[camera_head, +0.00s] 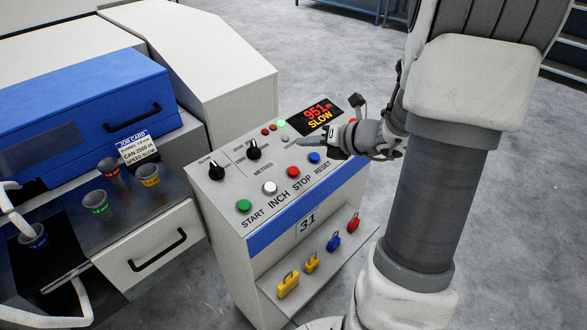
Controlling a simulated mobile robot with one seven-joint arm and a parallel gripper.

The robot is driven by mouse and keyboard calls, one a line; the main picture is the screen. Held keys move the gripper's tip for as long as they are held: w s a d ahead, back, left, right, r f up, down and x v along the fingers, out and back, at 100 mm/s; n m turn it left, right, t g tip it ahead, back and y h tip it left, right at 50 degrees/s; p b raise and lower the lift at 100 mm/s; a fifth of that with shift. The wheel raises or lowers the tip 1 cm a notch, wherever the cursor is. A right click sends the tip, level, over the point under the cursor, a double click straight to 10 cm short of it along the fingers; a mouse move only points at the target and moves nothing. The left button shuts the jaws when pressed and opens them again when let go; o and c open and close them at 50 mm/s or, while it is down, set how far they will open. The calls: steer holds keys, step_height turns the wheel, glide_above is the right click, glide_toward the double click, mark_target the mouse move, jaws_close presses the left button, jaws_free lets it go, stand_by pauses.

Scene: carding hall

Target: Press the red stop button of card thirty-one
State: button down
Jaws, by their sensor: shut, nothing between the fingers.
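The card thirty-one control box, a grey cabinet with a blue band (290,222) and the number plate 31 (307,223), stands in the middle. On its sloping top, the red stop button (292,172) sits above the word STOP, between the white INCH button (269,187) and the blue RESET button (314,157). The green START button (244,206) is at the left end of the row. My gripper (301,142) is shut and empty, its tips pointing left over the panel behind the red button, apart from it in the picture. The height of the tips above the panel is unclear.
The display (319,115) reads 951 m, SLOW. Two black knobs (254,150) stand on the panel's left part. At left are a bench with cups (109,167) and a job card (138,149).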

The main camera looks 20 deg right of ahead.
steer(key=shift+f, duration=0.15)
steer(key=b, duration=0.8)
glide_toward(290, 168)
steer(key=x, duration=0.3)
steer(key=r+x, duration=0.1)
steer(key=x, duration=0.1)
steer(key=shift+w+a, duration=0.2)
steer(key=shift+w, duration=0.15)
steer(key=shift+f, duration=0.1)
stand_by(0.9)
steer(key=shift+w+f, duration=0.1)
steer(key=shift+f, duration=0.25)
steer(key=shift+w+a+f+b, duration=0.1)
steer(key=shift+f+b, duration=0.4)
stand_by(0.6)
stand_by(0.3)
steer(key=shift+r+p, duration=0.9)
steer(key=shift+r, duration=0.05)
